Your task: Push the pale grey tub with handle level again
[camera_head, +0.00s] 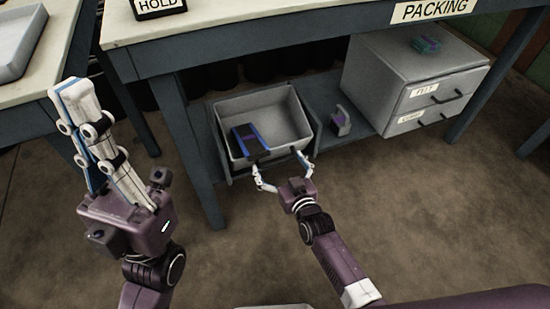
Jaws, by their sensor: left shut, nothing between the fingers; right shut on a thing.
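The pale grey tub with handle (284,116) sits at the lower shelf under the packing bench, its front end toward me at the shelf's front edge. How far it tilts is hard to tell. A blue and dark piece (250,139) lies inside it at the left. My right gripper (281,166) is at the tub's front, its fingers closed on the front handle, which they partly hide. My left gripper (74,92) is shut and empty, raised at the left, pointing up and well away from the tub.
A small grey and purple object (341,120) sits between cabinet and tub. A bench leg (192,145) stands left of the tub. The floor in front is clear.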

